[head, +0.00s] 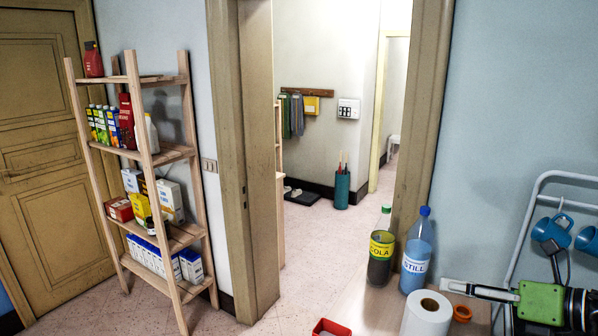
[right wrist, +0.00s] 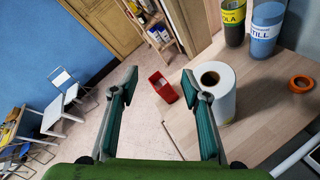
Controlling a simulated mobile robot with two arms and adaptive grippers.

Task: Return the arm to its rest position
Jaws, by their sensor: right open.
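A red container (right wrist: 162,86) shows beyond the gap, farther off. My left gripper is not in view.
A white paper roll (head: 427,315), a cola bottle (head: 381,249), a still-water bottle (head: 417,252) and an orange ring (head: 462,313) stand on the wooden table (head: 365,302). Blue mugs (head: 552,232) hang from a rack at right. A wooden shelf (head: 171,153) with groceries stands at left.

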